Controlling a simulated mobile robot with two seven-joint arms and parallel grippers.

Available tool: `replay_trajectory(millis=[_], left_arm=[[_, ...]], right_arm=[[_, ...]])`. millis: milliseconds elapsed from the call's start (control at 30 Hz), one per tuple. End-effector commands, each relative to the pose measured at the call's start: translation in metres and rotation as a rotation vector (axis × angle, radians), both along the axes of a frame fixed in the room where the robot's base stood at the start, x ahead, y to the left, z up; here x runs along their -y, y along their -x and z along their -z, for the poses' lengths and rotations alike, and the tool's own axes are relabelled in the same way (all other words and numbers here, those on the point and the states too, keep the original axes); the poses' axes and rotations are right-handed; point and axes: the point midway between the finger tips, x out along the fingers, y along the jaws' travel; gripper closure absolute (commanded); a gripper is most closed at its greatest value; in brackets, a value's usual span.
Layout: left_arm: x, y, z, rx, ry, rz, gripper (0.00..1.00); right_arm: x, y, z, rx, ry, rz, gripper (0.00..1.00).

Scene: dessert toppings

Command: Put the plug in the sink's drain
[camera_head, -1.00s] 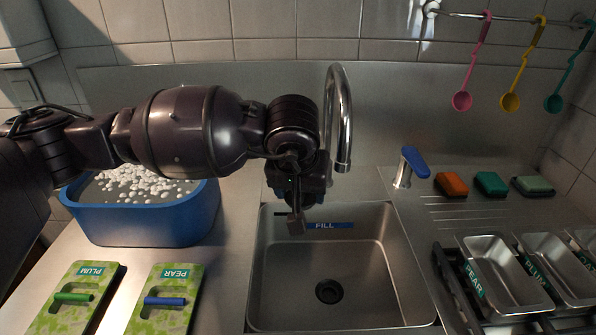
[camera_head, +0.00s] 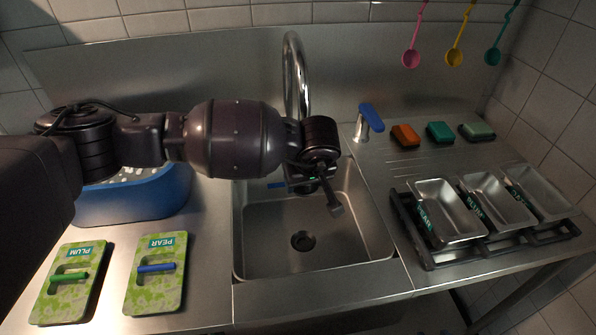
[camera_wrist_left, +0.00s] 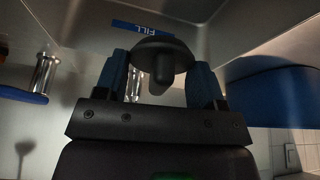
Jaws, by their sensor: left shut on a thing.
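The sink (camera_head: 345,235) is a steel basin in the middle of the counter, with a dark round drain (camera_head: 303,240) in its floor. My left gripper (camera_head: 334,200) is over the sink, above and to the right of the drain in the head view. In the left wrist view my left gripper (camera_wrist_left: 160,80) is shut on the plug (camera_wrist_left: 160,52), a dark disc with a short stem. The plug is apart from the drain. In the head view I cannot make the plug out clearly. My right gripper is not in view.
The tap spout (camera_head: 295,75) arches behind the gripper, with a blue-handled lever (camera_head: 370,117) to the right. A blue tub (camera_head: 130,205) and two green boxes (camera_head: 62,300) (camera_head: 170,295) stand left. A rack of metal trays (camera_head: 445,240) stands right. Sponges (camera_head: 405,136) lie behind.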

Motion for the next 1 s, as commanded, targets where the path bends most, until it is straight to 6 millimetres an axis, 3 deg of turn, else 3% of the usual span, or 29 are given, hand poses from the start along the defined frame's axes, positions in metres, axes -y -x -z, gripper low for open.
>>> replay_trajectory(millis=[400,1000], left_arm=[[0.000,-0.004,0.021,-0.003,0.001,-0.050,0.60],[0.001,-0.004,0.070,-0.005,0.001,-0.049,0.60]], right_arm=[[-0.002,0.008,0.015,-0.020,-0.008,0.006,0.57],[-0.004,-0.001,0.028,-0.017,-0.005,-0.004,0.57]])
